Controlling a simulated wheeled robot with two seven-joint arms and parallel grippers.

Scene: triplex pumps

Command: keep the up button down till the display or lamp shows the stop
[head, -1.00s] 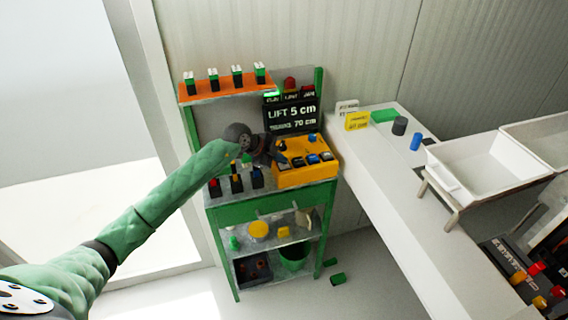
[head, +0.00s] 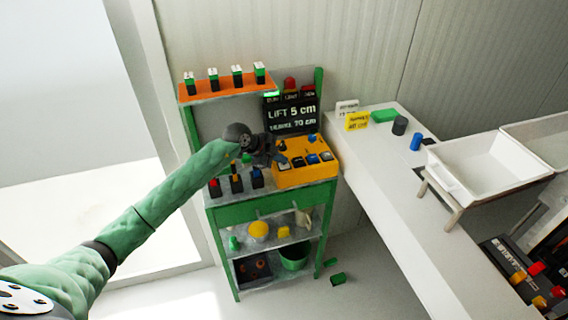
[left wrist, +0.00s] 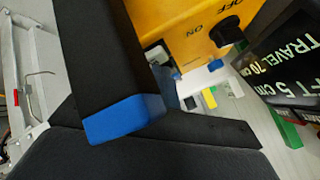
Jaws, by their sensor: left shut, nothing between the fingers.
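The yellow control box (head: 305,176) stands on the green cart, with several blue, white and dark buttons on its sloped top. A black display (head: 291,118) behind it reads "LIFT 5 cm" and "TRAVEL 70 cm". A small green light (head: 271,94) glows over its left end. My left gripper (head: 281,158) is shut and empty, its tips at the box's left buttons. Whether a button is pressed cannot be told.
An orange shelf (head: 228,88) with several small switches hangs above my left forearm. Several coloured switches (head: 236,183) stand left of the box. A white counter (head: 385,190) with a white basin (head: 485,170) is to the right.

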